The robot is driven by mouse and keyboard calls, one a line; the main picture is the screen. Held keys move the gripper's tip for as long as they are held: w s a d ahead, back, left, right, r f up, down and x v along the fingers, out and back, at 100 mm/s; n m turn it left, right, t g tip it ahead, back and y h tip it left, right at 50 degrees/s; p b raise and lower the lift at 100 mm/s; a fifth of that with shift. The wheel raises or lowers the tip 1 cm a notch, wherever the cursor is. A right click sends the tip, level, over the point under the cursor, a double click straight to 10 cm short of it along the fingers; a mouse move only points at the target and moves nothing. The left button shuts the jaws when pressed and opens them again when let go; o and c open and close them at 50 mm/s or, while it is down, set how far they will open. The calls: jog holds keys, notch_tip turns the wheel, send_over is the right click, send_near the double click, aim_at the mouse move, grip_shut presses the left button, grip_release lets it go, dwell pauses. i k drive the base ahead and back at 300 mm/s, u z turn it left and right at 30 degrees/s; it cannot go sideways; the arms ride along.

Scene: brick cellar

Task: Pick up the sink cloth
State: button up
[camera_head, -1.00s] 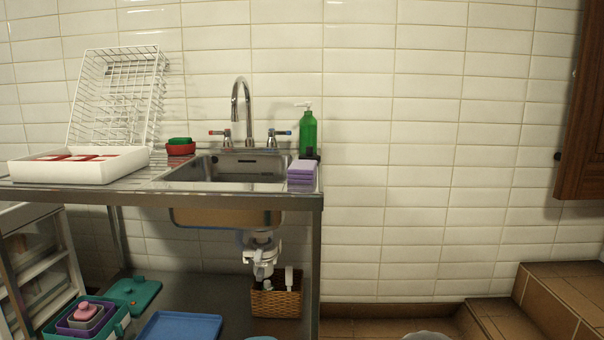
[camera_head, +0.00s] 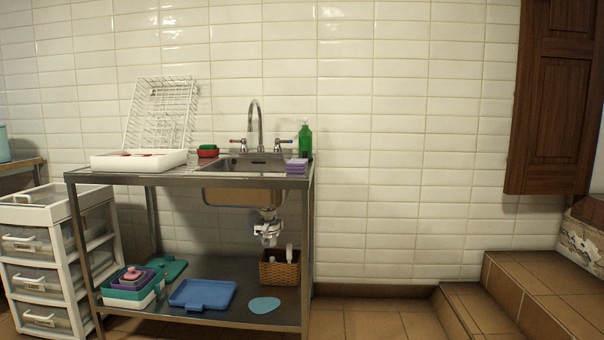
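A small stack of folded purple cloths or sponges (camera_head: 297,165) sits on the right front corner of the steel sink counter (camera_head: 200,178), beside the basin (camera_head: 250,163). I cannot tell which it is, and no other cloth is clearly visible. A tall faucet (camera_head: 256,120) stands behind the basin. My gripper is not in view.
A green soap bottle (camera_head: 305,140) stands behind the purple stack. A white tray (camera_head: 135,164) and wire rack (camera_head: 160,112) are on the left. The lower shelf holds a blue tray (camera_head: 203,295) and a wicker basket (camera_head: 280,270). Brown steps (camera_head: 535,290) rise at right.

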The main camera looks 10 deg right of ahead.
aim_at(296, 165)
jog(key=u, duration=0.7)
jog(key=i, duration=1.35)
jog(key=z, duration=0.8)
jog(key=i, duration=0.75)
jog(key=z, duration=0.85)
